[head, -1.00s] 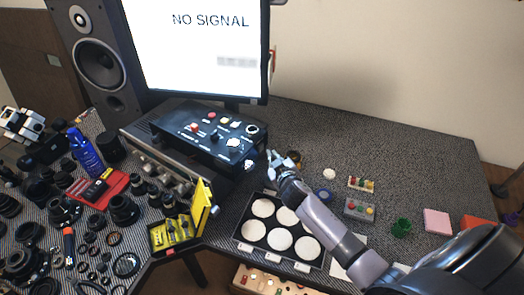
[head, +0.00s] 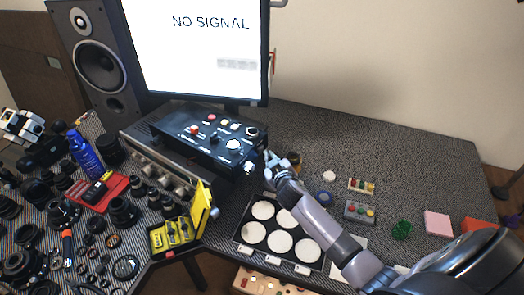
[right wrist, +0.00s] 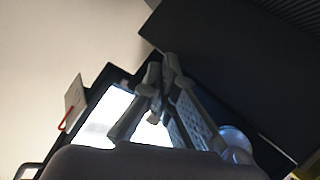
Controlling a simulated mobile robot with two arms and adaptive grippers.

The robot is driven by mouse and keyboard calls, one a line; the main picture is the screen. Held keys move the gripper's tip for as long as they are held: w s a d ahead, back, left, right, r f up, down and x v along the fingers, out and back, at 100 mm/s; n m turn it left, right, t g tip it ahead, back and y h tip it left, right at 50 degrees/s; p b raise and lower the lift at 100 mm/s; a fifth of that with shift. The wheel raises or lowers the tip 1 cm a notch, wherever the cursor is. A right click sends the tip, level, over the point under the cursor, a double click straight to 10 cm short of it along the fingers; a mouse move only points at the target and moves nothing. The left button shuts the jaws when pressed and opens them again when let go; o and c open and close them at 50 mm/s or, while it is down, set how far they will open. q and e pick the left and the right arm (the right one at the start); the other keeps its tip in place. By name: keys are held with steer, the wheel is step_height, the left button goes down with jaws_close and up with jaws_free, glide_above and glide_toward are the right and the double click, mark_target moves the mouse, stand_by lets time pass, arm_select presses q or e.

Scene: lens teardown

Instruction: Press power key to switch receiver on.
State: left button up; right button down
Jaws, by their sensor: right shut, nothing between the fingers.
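The receiver (head: 142,142) appears to be the silver-fronted unit with several knobs, under a black control box (head: 172,140). The box has red, white and black controls and a large pale knob (head: 233,145) on top. I cannot tell which control is the power key. My right gripper (head: 268,158) is shut and empty, just right of the box's right end; contact cannot be made out. Its closed fingers (right wrist: 158,88) show in the right wrist view.
A monitor (head: 200,85) reading "NO SIGNAL" stands behind the box, with a speaker (head: 100,65) to its left. A black tray (head: 243,235) with white discs lies below my right gripper. Lens parts crowd the left; the back right of the table (head: 400,150) is clear.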

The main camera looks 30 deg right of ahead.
steer(key=shift+w, duration=0.1)
stand_by(0.6)
steer(key=shift+w+a, duration=0.2)
steer(key=shift+w, duration=0.1)
steer(key=shift+s+d, duration=0.2)
steer(key=shift+s, duration=0.2)
stand_by(0.4)
steer(key=s+d, duration=0.1)
steer(key=s+d+p, duration=0.1)
steer(key=s, duration=0.1)
steer(key=s+p, duration=0.1)
steer(key=s, duration=0.1)
steer(key=shift+s+d, duration=0.15)
steer(key=shift+d, duration=0.25)
